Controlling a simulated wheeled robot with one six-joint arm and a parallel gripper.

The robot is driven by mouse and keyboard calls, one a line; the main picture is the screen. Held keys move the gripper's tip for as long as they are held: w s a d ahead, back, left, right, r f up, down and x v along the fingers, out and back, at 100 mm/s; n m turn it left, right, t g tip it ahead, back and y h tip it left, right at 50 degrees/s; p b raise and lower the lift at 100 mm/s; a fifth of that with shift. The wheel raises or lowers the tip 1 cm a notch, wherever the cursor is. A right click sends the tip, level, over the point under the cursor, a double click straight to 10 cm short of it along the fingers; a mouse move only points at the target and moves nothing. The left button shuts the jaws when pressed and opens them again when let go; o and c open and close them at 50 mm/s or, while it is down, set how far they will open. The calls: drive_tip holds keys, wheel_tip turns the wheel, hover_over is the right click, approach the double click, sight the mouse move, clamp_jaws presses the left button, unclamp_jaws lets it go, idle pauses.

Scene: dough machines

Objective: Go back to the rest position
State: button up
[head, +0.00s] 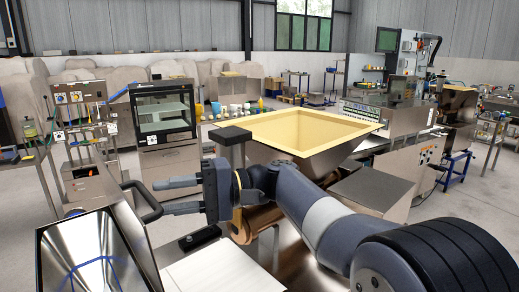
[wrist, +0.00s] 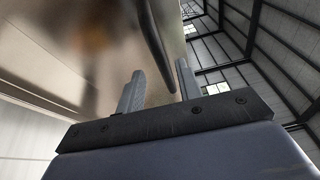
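My gripper (head: 168,196) is in the middle of the head view, at the end of my arm, pointing left. Its two fingers are apart, with nothing visible between them in the head view. The fingers also show in the wrist view (wrist: 160,88), spread apart. There a dark curved bar passes beyond and between the fingertips. In the head view a dark curved handle (head: 136,188) is just left of the fingertips; I cannot tell whether they touch it.
A large yellow-lined hopper (head: 340,152) stands right of my gripper. A shiny steel panel (head: 95,258) is at the lower left. A glass-fronted oven (head: 163,108) stands behind. A white surface (head: 215,270) lies below my gripper. Grey floor is open at the left.

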drive_tip(key=shift+s+a+r, duration=0.15)
drive_tip(key=shift+s+a, duration=0.25)
drive_tip(key=shift+a, duration=0.3)
drive_tip(key=shift+w+d, duration=0.1)
drive_tip(key=b, duration=0.2)
approach(153, 198)
drive_tip(key=shift+h, duration=0.4)
drive_tip(key=p+x, duration=0.1)
drive_tip(key=x, duration=0.2)
drive_tip(key=p+x, duration=0.1)
drive_tip(key=x, duration=0.3)
drive_tip(key=r+p+x, duration=0.1)
drive_tip(key=x, duration=0.3)
drive_tip(key=shift+p, duration=0.4)
drive_tip(key=shift+w+f, duration=0.15)
drive_tip(key=shift+w, duration=0.05)
drive_tip(key=shift+s, duration=0.1)
